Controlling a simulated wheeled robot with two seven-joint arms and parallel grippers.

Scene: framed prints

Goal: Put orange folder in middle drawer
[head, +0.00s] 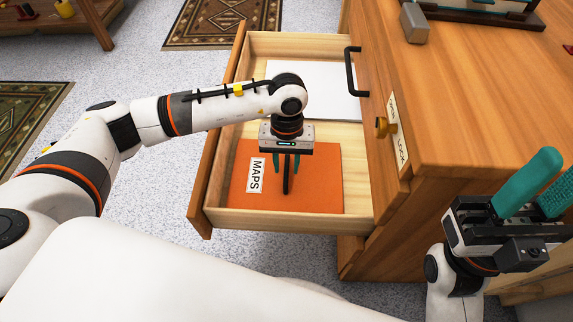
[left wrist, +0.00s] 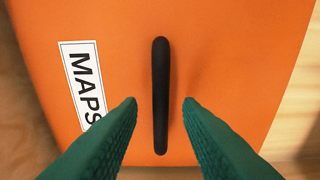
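The orange folder (head: 318,176) lies flat inside an open wooden drawer (head: 290,222). It has a white MAPS label (head: 256,175) and a black handle (head: 287,180) standing up from its middle. My left gripper (head: 286,172) is above the folder, pointing down, with its green fingers apart on either side of the handle. In the left wrist view, the folder (left wrist: 225,70) fills most of the picture, and the handle (left wrist: 160,95) is between the fingertips with a gap on both sides. My right gripper (head: 530,190) is at the right, its green fingers apart and apparently empty.
A white sheet or folder (head: 330,80) lies at the back of the drawer. The wooden cabinet (head: 470,100) has a black handle (head: 352,72), a brass knob (head: 385,126) and a label. A grey block (head: 414,22) sits on its top. Patterned rugs lie on the floor.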

